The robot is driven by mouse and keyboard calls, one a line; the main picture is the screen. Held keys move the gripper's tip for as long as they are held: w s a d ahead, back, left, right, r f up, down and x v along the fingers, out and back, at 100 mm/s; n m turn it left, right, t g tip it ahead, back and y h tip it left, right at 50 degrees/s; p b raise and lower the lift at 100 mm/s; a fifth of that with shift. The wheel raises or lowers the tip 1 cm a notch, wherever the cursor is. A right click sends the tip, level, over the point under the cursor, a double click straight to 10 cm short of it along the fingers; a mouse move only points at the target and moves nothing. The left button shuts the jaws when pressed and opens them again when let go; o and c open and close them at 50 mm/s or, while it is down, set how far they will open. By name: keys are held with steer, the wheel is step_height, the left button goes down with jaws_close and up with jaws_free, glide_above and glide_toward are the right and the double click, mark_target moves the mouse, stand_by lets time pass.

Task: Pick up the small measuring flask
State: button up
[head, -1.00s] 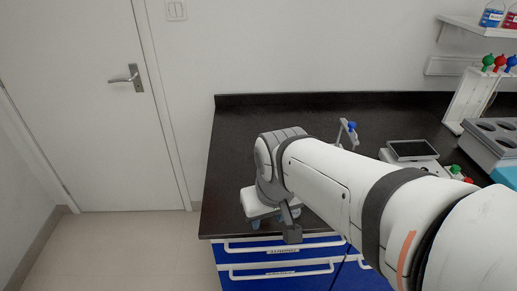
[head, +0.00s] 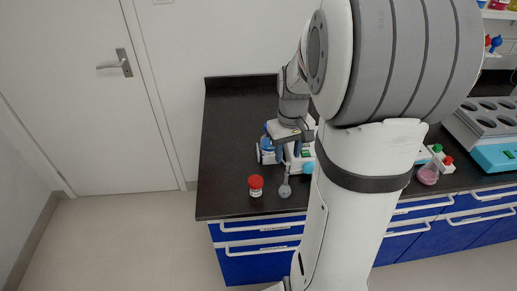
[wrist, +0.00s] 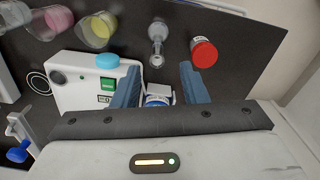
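The small measuring flask (head: 285,188) is clear glass with a narrow neck and a round bulb. It stands near the front edge of the dark bench; in the wrist view it shows at the top middle (wrist: 157,45). My gripper (head: 288,155) is above the bench, behind the flask in the head view. In the wrist view my gripper (wrist: 158,68) has its two blue fingers wide apart, and the flask lies beyond the fingertips. A blue-and-white object (wrist: 158,100) shows between the fingers. I cannot tell whether they touch it.
A red-capped jar (head: 255,185) stands just left of the flask; it also shows in the wrist view (wrist: 204,52). A white device (wrist: 85,85) with a green switch and light-blue knob is close by. A yellow flask (wrist: 98,30) and pink flask (wrist: 57,20) stand left of it.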

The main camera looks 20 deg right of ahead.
mark_target(286, 170)
steer(key=shift+w+d+f, duration=0.2)
steer(key=shift+d+f, duration=0.05)
steer(key=shift+d, duration=0.1)
step_height(286, 170, down, 8)
steer(key=shift+a+r+p, duration=0.15)
steer(key=shift+p, duration=0.35)
steer(key=shift+c, duration=0.3)
jaws_close()
